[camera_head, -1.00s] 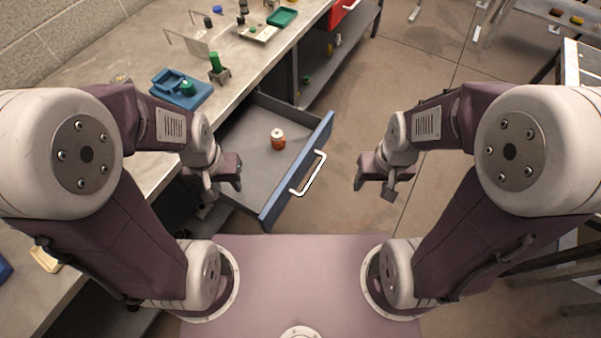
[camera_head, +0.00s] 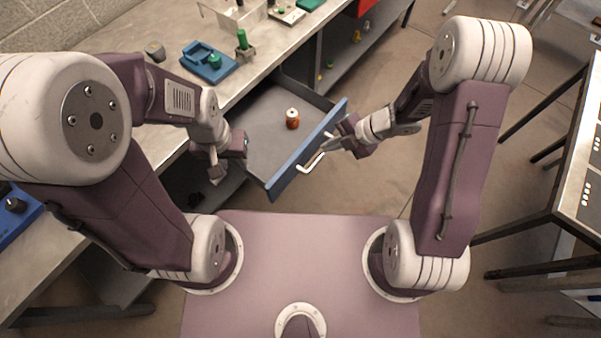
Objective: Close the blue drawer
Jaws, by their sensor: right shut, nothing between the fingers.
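The blue drawer (camera_head: 284,178) is pulled out from under the workbench, with its blue front facing lower right. Its white bar handle (camera_head: 308,167) is on that front. A small orange-brown can with a pale top (camera_head: 292,121) stands inside the drawer. My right gripper (camera_head: 331,144) is shut and empty, beside the upper end of the handle, close to the drawer front; I cannot tell whether it touches. My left gripper (camera_head: 226,168) hangs to the left of the drawer, apart from the front, and looks open and empty.
The workbench top (camera_head: 135,45) holds a blue tray (camera_head: 208,66) with a green part and other small parts. A red drawer front (camera_head: 366,7) is at the top. A metal table (camera_head: 578,150) stands at the right. Floor beyond the drawer is clear.

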